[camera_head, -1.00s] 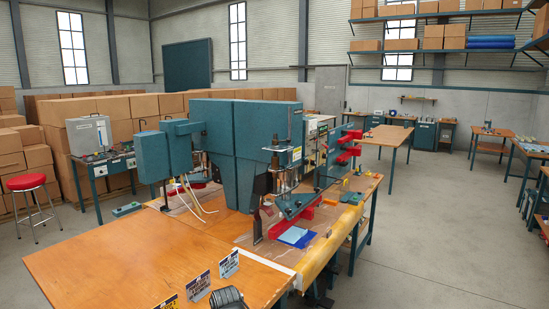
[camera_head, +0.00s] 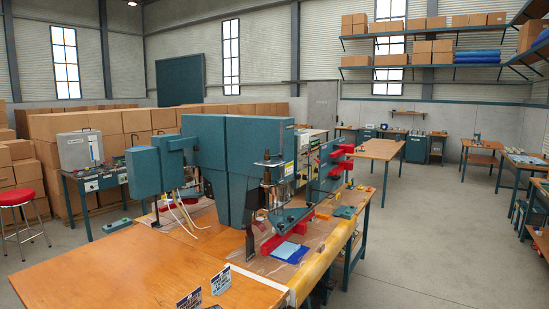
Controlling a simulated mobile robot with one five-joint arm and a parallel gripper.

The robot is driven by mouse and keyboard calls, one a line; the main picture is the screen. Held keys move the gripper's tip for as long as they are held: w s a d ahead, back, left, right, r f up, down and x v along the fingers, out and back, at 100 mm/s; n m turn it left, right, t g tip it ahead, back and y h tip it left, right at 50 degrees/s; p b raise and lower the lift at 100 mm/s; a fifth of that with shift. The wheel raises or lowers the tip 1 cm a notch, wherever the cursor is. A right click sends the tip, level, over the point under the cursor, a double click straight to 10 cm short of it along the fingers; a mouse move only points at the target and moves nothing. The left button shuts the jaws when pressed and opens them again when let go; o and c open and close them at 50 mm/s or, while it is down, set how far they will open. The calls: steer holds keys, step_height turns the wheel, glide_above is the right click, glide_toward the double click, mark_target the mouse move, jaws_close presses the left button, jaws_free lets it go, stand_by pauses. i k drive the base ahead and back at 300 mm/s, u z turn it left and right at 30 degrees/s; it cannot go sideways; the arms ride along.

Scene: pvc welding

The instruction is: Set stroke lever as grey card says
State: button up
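The teal welding machine (camera_head: 235,160) stands on the wooden bench (camera_head: 140,262), with a large middle housing and smaller heads at its sides. A vertical press column (camera_head: 267,190) with metal parts is at its right front. I cannot pick out the stroke lever on it. Two small upright cards stand near the bench's front edge, one left (camera_head: 188,301) and one right (camera_head: 220,280). Their print is too small to read, and I cannot tell which is the grey card. My gripper is not in view.
Blue sheets (camera_head: 286,251) and red parts (camera_head: 277,243) lie at the machine's right front. A red stool (camera_head: 16,198) and stacked cartons (camera_head: 85,135) are at the left. Open floor (camera_head: 430,240) lies right of the bench.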

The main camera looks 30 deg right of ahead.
mark_target(266, 157)
steer(key=u, duration=3.2)
steer(key=k, duration=1.8)
steer(key=z, duration=2.4)
steer(key=i, duration=1.35)
